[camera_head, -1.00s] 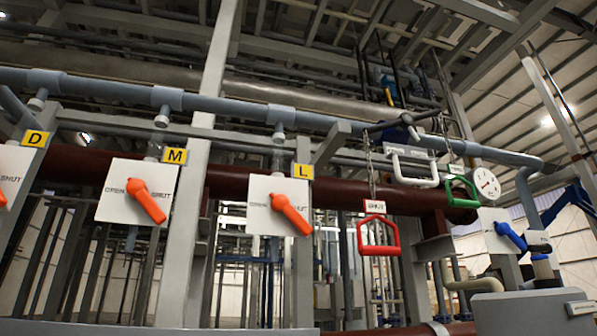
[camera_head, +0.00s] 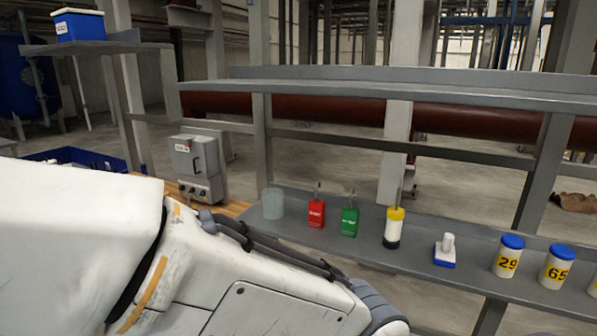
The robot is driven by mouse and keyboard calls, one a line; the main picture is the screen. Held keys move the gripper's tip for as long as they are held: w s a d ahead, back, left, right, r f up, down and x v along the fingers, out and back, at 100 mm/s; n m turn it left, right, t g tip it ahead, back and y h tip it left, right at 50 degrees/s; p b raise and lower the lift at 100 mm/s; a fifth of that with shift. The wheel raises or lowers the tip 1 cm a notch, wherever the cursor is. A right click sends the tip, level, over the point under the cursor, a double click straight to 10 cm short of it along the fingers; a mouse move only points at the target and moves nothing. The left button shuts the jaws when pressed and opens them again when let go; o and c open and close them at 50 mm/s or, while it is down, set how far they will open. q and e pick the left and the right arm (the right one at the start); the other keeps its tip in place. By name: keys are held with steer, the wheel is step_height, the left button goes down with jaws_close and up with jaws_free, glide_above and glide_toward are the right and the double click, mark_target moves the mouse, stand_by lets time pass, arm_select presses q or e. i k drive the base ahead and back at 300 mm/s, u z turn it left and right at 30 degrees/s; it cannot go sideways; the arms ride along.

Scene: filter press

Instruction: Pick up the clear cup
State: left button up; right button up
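The clear cup (camera_head: 272,204) stands upright at the left end of the grey lower shelf (camera_head: 375,263). It is a translucent, pale grey cup, left of a red tag (camera_head: 316,213). A large white arm link of mine fills the lower left and passes in front of the shelf's near left part. Neither of my grippers shows in the head view, so their state is hidden.
Right of the cup stand a green tag (camera_head: 349,220), a yellow-topped bottle (camera_head: 394,228), a blue-and-white item (camera_head: 445,250) and numbered blue-lidded jars (camera_head: 508,256). A grey upper shelf (camera_head: 400,93) runs above. A grey control box (camera_head: 198,167) stands left.

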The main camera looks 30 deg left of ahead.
mark_target(271, 199)
steer(key=z, duration=0.25)
steer(key=k, duration=0.4)
steer(key=u, duration=1.55)
steer(key=i, duration=1.3)
steer(key=z, duration=0.7)
steer(key=i, duration=0.45)
steer(key=z, duration=0.55)
